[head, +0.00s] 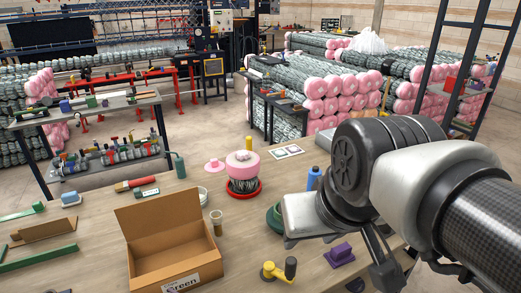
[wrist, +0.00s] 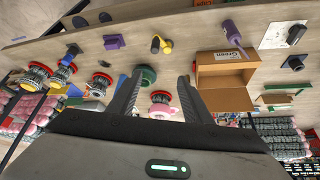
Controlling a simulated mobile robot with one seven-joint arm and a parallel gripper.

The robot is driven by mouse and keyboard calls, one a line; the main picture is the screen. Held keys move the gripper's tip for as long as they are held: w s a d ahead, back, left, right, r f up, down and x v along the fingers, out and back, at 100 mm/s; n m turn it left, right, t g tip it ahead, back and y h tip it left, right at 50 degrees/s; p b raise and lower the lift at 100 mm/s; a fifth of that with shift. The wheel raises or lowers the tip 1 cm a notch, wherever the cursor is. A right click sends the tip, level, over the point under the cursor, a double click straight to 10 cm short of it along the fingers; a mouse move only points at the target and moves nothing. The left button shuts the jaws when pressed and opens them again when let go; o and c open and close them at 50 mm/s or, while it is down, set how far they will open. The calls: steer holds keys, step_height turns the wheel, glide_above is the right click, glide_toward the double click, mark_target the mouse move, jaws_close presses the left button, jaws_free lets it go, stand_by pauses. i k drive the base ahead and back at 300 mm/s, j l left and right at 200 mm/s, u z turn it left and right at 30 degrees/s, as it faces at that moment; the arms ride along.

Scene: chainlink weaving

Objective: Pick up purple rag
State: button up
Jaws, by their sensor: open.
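The purple rag (head: 340,252) looks like a small folded lump on the wooden table, right of a yellow object, in the head view. It also shows in the wrist view (wrist: 114,42) as a small purple patch at upper left. My gripper (wrist: 157,82) is open, its two dark fingers well apart with nothing held between them. The rag lies outside the fingers, beyond the left one in the wrist view. In the head view my arm hangs over the table's right side, close to the rag, and hides part of that area.
A yellow object (head: 272,272) stands left of the rag. An open cardboard box (head: 175,250) stands farther left. A pink-topped spool (head: 243,172), a blue bottle (head: 314,178) and a green round object (head: 274,217) stand behind. A purple bottle (wrist: 232,30) shows in the wrist view.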

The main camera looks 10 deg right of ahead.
mark_target(341, 255)
steer(key=i+l, duration=0.1)
steer(key=l, duration=0.45)
steer(key=i+l, duration=0.1)
steer(key=l, duration=0.4)
steer(key=i+l, duration=0.1)
steer(key=l, duration=0.45)
steer(key=u, duration=0.05)
